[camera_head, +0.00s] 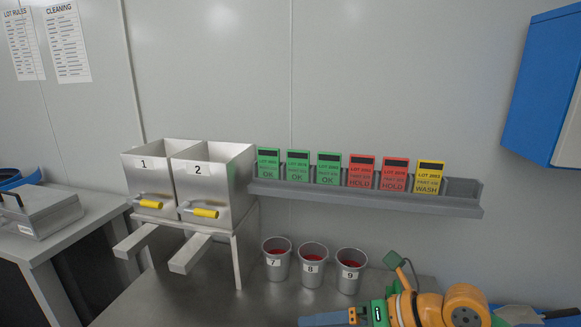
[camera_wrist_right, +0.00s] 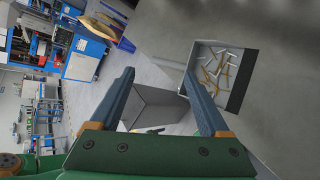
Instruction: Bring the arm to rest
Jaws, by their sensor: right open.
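My right arm, orange and green, shows at the bottom right in the head view, with its blue gripper finger (camera_head: 325,320) low over the steel table and cut by the picture's lower edge. In the right wrist view my right gripper (camera_wrist_right: 159,76) has its two blue fingers spread wide apart. Nothing is held between them. My left gripper is in neither view.
Grey cups 7 (camera_head: 276,268), 8 (camera_head: 312,272) and 9 (camera_head: 350,280) with red contents stand left of my right arm. Steel hoppers 1 (camera_head: 145,180) and 2 (camera_head: 208,185) stand farther left. A grey rack (camera_head: 400,202) holds several lot cards.

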